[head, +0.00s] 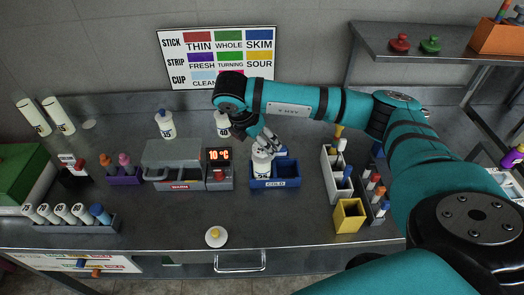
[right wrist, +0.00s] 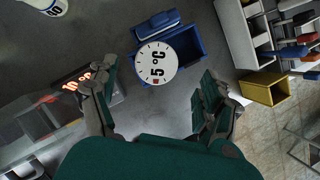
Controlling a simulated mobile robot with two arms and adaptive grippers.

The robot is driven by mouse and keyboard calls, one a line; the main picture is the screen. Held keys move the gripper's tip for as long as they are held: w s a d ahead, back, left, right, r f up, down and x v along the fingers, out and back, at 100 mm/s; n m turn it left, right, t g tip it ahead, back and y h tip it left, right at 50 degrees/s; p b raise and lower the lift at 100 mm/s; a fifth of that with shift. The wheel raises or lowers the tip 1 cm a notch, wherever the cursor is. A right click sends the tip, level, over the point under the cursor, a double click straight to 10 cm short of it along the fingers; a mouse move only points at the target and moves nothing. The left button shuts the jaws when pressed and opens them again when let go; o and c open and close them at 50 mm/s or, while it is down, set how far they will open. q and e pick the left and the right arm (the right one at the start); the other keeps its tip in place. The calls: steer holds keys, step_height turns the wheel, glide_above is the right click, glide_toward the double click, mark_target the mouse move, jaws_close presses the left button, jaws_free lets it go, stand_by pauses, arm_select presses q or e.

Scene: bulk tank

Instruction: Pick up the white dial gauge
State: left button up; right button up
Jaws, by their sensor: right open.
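The white dial gauge (right wrist: 156,62) shows its round face, marked 5 °C, over the left part of the blue COLD bin (right wrist: 188,44) in the right wrist view. In the head view the gauge (head: 262,170) is a white shape at the left side of the COLD bin (head: 288,181), its top partly covered by my right gripper. My right gripper (head: 266,142) is open, above the gauge. In the right wrist view the fingers of my right gripper (right wrist: 155,100) are spread wide, with the gauge ahead between them and nothing held. My left gripper is not in view.
A WARM unit (head: 180,184) with a 10 °C display stands just left of the bin. A white rack (head: 334,172) and a yellow box (head: 348,216) are to the right. A white disc with a yellow knob (head: 215,236) lies in front.

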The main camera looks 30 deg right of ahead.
mark_target(262, 161)
steer(key=shift+d+f, duration=0.1)
steer(key=shift+f, duration=0.1)
steer(key=p+x, duration=0.1)
steer(key=x, duration=0.1)
steer(key=p+x, duration=0.2)
steer(key=shift+w+f, duration=0.2)
steer(key=shift+w, duration=0.05)
steer(key=shift+d+f, duration=0.1)
steer(key=shift+f, duration=0.2)
steer(key=shift+c, duration=0.6)
steer(key=c, duration=0.7)
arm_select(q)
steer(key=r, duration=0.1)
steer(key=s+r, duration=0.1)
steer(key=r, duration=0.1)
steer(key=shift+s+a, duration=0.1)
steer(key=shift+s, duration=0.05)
arm_select(e)
steer(key=c, duration=0.6)
